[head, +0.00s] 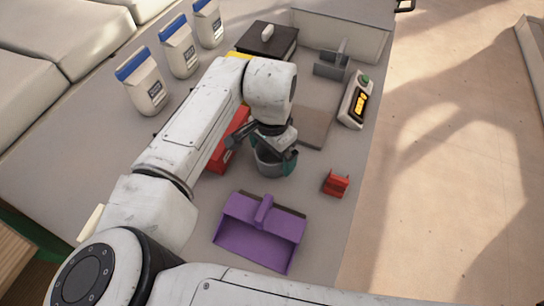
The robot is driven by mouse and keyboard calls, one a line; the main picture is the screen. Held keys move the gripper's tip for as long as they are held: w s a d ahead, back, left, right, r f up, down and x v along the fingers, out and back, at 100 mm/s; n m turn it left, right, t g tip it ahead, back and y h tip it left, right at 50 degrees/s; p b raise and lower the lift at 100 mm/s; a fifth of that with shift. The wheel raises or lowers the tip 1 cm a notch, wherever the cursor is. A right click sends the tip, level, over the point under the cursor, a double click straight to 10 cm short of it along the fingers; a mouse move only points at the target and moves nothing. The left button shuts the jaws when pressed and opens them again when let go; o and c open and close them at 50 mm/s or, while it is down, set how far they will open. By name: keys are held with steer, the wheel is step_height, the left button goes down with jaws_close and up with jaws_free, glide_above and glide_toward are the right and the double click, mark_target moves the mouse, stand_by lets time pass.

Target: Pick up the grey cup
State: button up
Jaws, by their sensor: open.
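The grey cup (270,168) stands on the grey table near its middle, right below my gripper. Teal parts show at its sides, and I cannot tell if they belong to the cup or to my fingers. My gripper (268,150) points down over the cup with its dark fingers spread apart. The fingers appear to be at the cup's rim, one on each side, but I cannot tell if they touch it. My wrist hides the top and far side of the cup.
A purple dustpan-like scoop (260,232) lies in front of the cup. A red box (229,140) is close at left, partly behind my arm. A small red piece (336,183) and a device with a green button (355,100) are at right. Several blue-topped cartons (143,82) stand back left.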

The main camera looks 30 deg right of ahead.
mark_target(272, 158)
steer(key=shift+f, duration=1.3)
steer(key=shift+c, duration=0.4)
steer(key=c, duration=0.8)
steer(key=shift+o, duration=0.2)
steer(key=shift+r, duration=0.15)
